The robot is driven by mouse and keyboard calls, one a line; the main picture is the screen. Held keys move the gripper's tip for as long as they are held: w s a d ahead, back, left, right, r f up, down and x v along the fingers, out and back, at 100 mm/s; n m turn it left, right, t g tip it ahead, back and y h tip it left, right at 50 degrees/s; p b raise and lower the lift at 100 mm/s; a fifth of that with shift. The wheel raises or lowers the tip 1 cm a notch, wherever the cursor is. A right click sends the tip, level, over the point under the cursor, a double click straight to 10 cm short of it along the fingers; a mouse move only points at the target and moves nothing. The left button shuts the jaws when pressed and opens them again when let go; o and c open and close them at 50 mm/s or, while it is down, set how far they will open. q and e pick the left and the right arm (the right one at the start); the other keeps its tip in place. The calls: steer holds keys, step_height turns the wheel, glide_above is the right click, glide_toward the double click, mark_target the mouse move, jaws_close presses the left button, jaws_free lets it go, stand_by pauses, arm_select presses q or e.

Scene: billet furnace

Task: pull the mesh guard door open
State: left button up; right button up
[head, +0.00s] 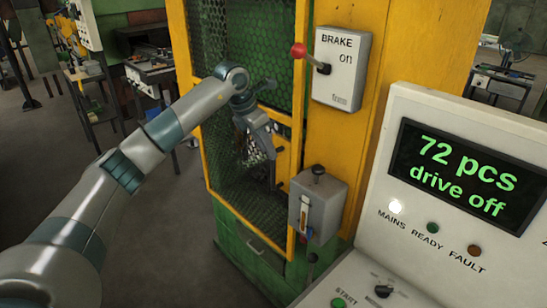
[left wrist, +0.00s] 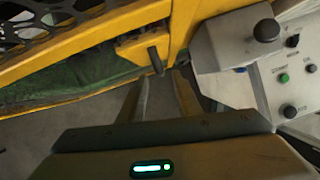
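The mesh guard door (head: 222,45) has a yellow frame with dark mesh, left of the yellow post in the head view. It looks shut or nearly so; I cannot tell exactly. In the left wrist view a dark peg handle (left wrist: 155,58) sticks out from a yellow bracket on the door frame. My left gripper (head: 272,155) is in front of the door's right side. In the left wrist view its two fingers (left wrist: 161,80) are apart, with the handle's end just beyond the gap between the tips. Nothing is between the fingers. My right gripper is in neither view.
A brake box (head: 342,75) with a red-knobbed lever (head: 299,50) is on the yellow post. A grey box (head: 318,205) with a black knob sits below it. The control console (head: 440,130) reads "72 pcs, drive off" and fills the right.

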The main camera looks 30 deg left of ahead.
arm_select(q)
steer(key=p+x, duration=0.2)
steer(key=x, duration=0.3)
steer(key=shift+f, duration=0.1)
steer(key=shift+x, duration=0.85)
jaws_close()
